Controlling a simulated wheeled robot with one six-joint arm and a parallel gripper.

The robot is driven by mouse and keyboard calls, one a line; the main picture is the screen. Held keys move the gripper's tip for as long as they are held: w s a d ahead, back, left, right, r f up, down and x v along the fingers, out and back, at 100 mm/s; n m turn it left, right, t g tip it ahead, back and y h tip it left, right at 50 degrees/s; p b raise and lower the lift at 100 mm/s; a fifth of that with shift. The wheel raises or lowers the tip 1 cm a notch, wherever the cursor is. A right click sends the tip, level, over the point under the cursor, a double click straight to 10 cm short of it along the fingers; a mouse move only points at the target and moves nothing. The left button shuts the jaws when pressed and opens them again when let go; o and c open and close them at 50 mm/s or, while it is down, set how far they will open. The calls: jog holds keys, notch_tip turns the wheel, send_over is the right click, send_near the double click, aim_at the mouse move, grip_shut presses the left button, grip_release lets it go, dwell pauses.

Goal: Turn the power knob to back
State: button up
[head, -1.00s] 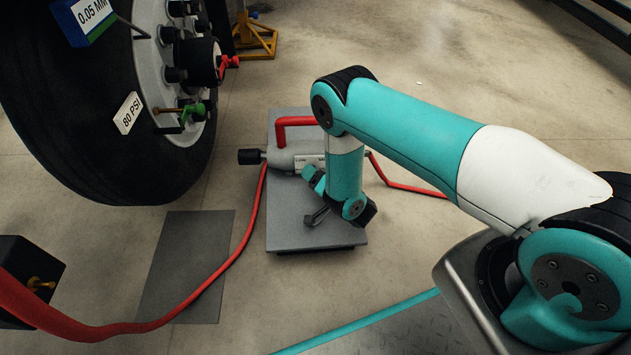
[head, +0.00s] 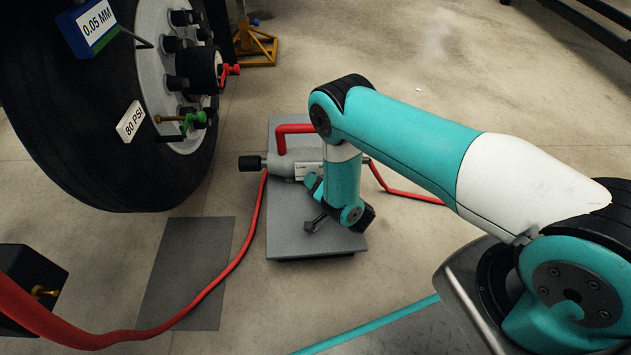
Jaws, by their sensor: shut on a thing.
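The grey power wrench (head: 283,165) lies across a grey slab (head: 290,235), with a red handle on its far side and a black socket at its left end. My arm comes down over its right part and hides some of it. My gripper (head: 315,222), small and dark, is low at the wrist on the near side of the wrench. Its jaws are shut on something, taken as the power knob. I cannot make out the knob or its setting; the wrist hides the contact.
A large black wheel (head: 75,140) with an "80 PSI" tag (head: 131,121) stands at the left. A red hose (head: 235,275) curves from the wrench to the lower left, by a black box (head: 28,275). Another hose runs right. A yellow stand (head: 258,48) is behind.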

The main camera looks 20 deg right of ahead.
jog(key=shift+r+n+g+h+p, duration=0.4)
jog(key=shift+n+h+p, duration=0.15)
jog(key=shift+p, duration=1.7)
jog(key=n+p, duration=0.1)
jog(key=p, duration=0.3)
jog(key=shift+a+r+h+p, duration=0.1)
jog(key=shift+h+p, duration=0.15)
jog(key=shift+p, duration=0.05)
jog(key=p, duration=0.2)
jog(key=shift+g+p, duration=0.3)
jog(key=shift+g, duration=0.1)
jog(key=p, duration=0.1)
jog(key=n+h+p, duration=0.1)
jog(key=p, duration=0.1)
jog(key=shift+w+a+n+g, duration=0.1)
jog(key=shift+a+n+g, duration=0.05)
jog(key=shift+n+g, duration=0.15)
jog(key=shift+a+f+n+g+h, duration=0.1)
jog(key=shift+f+n+g+h, duration=0.15)
jog(key=shift+n+h, duration=0.6)
jog(key=shift+w+n+g+h+b, duration=0.1)
jog(key=shift+n+g+h+b, duration=0.4)
jog(key=shift+h, duration=0.45)
jog(key=shift+r, duration=0.1)
